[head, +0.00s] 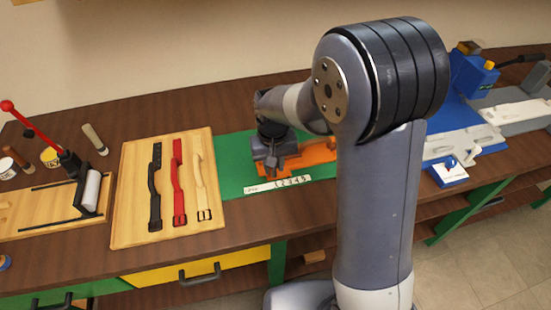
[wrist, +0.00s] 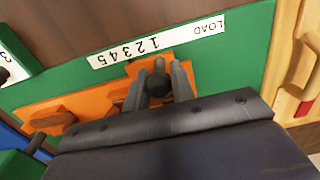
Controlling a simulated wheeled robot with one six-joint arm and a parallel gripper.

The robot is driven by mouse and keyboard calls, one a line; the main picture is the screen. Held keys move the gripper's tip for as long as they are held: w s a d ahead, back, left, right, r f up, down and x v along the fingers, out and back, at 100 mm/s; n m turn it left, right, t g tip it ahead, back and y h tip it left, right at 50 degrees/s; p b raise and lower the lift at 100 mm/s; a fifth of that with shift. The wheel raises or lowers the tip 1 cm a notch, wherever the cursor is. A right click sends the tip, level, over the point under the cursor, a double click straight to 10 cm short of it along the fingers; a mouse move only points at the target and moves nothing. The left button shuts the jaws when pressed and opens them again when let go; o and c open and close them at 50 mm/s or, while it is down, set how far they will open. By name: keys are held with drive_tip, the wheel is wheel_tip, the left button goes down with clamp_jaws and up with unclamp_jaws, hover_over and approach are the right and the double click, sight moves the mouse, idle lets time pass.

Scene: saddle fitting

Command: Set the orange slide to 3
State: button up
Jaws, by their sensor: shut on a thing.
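The orange slide (head: 312,157) lies on a green board on the bench. It also shows in the wrist view (wrist: 95,101), with raised blocks on it. My gripper (head: 272,168) is over the slide's left end in the head view. In the wrist view its fingers (wrist: 159,80) stand on both sides of a dark round knob (wrist: 158,88) on the slide and are shut on it. A white scale strip (wrist: 157,45) marked LOAD and 1 to 5 runs along the slide's edge. The slide's edge by the knob lies near the low numbers; the exact reading is unclear.
A wooden board (head: 125,220) with black, red and pale straps lies left of the green board (head: 235,160). A red-handled press (head: 70,165) stands farther left. A blue fixture (head: 470,75) is at the right. My arm hides part of the bench.

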drive_tip(key=o, duration=0.7)
drive_tip(key=shift+s, duration=0.1)
drive_tip(key=shift+r+p, duration=2.3)
drive_tip(key=shift+r, duration=0.75)
